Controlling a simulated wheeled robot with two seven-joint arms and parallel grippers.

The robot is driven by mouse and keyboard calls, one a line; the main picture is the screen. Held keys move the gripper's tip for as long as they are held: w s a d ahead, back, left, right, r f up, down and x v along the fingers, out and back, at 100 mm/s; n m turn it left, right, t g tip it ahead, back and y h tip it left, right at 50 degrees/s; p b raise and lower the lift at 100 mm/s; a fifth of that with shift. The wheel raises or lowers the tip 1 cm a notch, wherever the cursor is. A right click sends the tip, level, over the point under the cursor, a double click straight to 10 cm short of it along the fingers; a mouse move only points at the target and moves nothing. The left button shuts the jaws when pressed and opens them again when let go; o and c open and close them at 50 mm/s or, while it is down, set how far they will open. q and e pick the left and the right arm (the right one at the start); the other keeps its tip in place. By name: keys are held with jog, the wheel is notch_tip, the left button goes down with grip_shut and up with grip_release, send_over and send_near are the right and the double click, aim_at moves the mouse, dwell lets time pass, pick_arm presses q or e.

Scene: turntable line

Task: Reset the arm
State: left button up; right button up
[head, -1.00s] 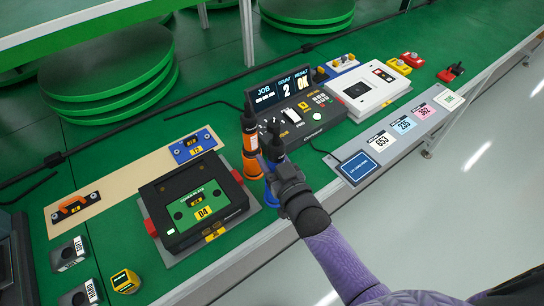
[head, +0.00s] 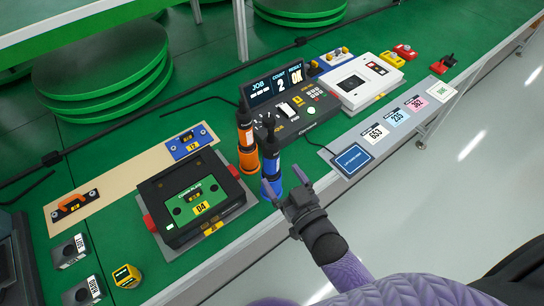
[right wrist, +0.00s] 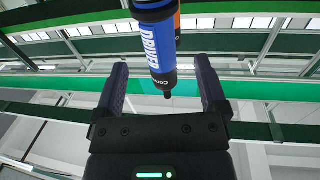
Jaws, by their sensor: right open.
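My right gripper (head: 286,187) is open and empty over the front edge of the green bench, just right of a blue-and-black driver (head: 271,172). My left gripper does not show.
A black fixture with a green plate marked 04 (head: 197,199) sits to the left. A control box with a display (head: 290,105) and a white case (head: 358,80) stand behind. A grey strip with cards (head: 385,130) runs along the front edge. Open floor lies to the right.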

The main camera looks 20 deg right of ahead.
jog(key=shift+s+d, duration=0.15)
jog(key=shift+s, duration=0.5)
jog(key=shift+s+d, duration=0.15)
jog(key=shift+s, duration=0.45)
jog(key=s+d+f+g+h, duration=0.1)
jog(key=s+f+g, duration=0.2)
jog(key=f, duration=0.4)
jog(key=s+f+g, duration=0.3)
jog(key=f, duration=0.4)
jog(key=s+d+f+g+h, duration=0.1)
jog(key=s+f+g, duration=0.4)
jog(key=s, duration=0.7)
jog(key=s+d+f+g+h, duration=0.1)
jog(key=s+d+f+g, duration=0.2)
jog(key=s, duration=0.9)
notch_tip(320, 180, down, 6)
jog(key=g, duration=0.3)
jog(key=shift+r+h, duration=0.2)
jog(key=shift+h, duration=0.1)
